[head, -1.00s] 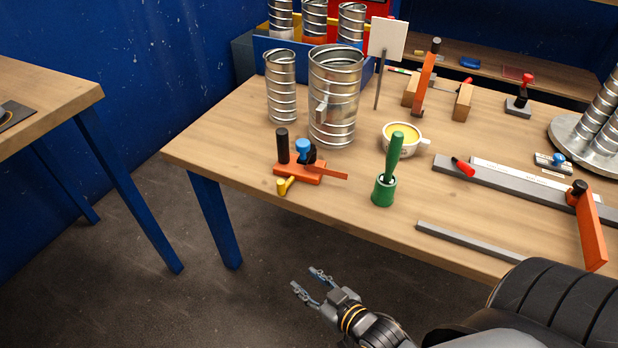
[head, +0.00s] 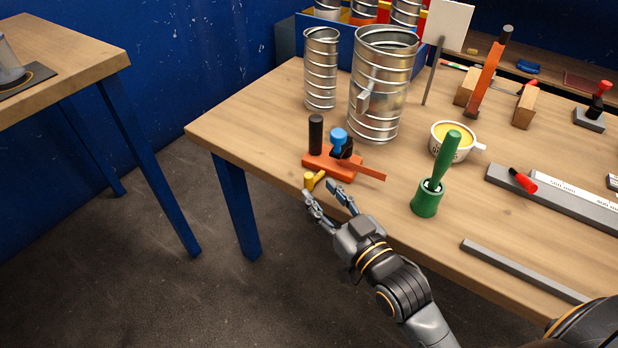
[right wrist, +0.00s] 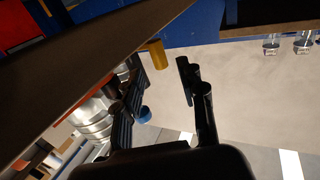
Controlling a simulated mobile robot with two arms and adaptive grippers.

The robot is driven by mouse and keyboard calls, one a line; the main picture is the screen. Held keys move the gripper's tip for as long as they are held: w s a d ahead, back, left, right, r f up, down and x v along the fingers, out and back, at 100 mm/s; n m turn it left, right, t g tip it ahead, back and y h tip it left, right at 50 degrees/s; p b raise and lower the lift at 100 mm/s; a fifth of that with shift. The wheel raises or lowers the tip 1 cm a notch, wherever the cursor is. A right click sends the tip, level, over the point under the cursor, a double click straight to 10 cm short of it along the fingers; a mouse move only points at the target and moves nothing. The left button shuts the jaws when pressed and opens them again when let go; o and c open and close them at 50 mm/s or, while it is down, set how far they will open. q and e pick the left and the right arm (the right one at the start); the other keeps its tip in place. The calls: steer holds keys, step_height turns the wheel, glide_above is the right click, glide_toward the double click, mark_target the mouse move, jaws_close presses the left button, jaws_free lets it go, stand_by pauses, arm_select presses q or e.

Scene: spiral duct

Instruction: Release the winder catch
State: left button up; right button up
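The winder (head: 335,166) is an orange tool with a black upright handle and a blue knob, lying near the table's front-left edge. Its small yellow catch (head: 309,181) sticks out towards the table edge. My right gripper (head: 321,193) is open and empty, its fingertips just in front of the catch at the table edge. In the right wrist view the yellow catch (right wrist: 157,54) shows beyond and between the two spread fingers of the right gripper (right wrist: 155,75). Contact is not visible. The left gripper is not in view.
A large spiral duct (head: 382,90) and a narrower one (head: 321,70) stand behind the winder. A green-handled tool (head: 428,196) and a yellow-filled cup (head: 452,140) are to the right. A grey bar (head: 520,268) lies along the front edge. Open floor lies left of the table.

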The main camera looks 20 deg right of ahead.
mark_target(311, 181)
steer(key=x, duration=0.5)
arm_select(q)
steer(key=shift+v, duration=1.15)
arm_select(e)
steer(key=shift+w+a, duration=0.1)
steer(key=shift+w, duration=0.25)
steer(key=shift+c, duration=0.4)
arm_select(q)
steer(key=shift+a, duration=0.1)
arm_select(e)
jaws_close()
